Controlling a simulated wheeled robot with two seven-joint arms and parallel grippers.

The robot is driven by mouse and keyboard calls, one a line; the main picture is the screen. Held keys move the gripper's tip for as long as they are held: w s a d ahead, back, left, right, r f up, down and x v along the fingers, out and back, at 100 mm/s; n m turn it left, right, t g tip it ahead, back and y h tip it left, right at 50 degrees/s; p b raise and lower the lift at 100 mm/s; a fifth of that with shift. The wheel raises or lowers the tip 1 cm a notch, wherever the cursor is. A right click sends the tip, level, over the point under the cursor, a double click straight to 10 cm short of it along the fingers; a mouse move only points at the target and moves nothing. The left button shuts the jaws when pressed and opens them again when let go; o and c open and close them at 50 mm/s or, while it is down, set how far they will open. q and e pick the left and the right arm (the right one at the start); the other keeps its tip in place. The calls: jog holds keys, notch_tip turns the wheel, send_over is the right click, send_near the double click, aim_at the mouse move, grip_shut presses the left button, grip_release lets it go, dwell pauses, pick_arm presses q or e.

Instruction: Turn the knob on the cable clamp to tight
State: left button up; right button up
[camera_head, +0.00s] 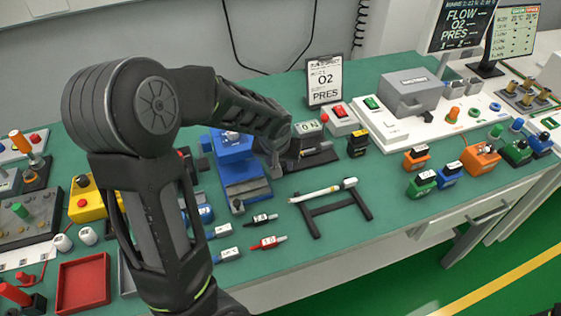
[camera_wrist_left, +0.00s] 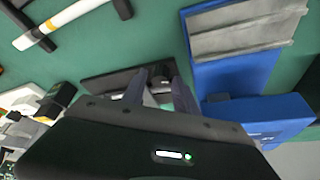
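The cable clamp appears to be the low black device (camera_head: 318,157) just right of the blue vise; its dark base plate also shows in the wrist view (camera_wrist_left: 100,88). A dark round knob (camera_wrist_left: 160,86) stands on that plate. My left gripper (camera_wrist_left: 159,90) points down at it, with one finger on each side of the knob. The fingers are apart; whether they touch the knob I cannot tell. In the head view my left gripper (camera_head: 277,172) is at the left end of the device and hides the knob. My right gripper is not in view.
The blue vise (camera_head: 238,165) stands close to the left of my gripper. A black stand (camera_head: 328,209) with a white rod lies in front. A small black-and-yellow block (camera_head: 357,147) and a white display (camera_head: 308,127) are nearby. Bare green table lies front right.

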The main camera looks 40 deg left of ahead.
pick_arm(q)
grip_shut()
dwell(0.3)
jog(key=shift+r+m+p, duration=0.1)
jog(key=shift+m+p, duration=0.35)
jog(key=shift+m, duration=0.05)
jog(key=shift+m+h, duration=0.3)
jog(key=shift+o, duration=1.4)
grip_release()
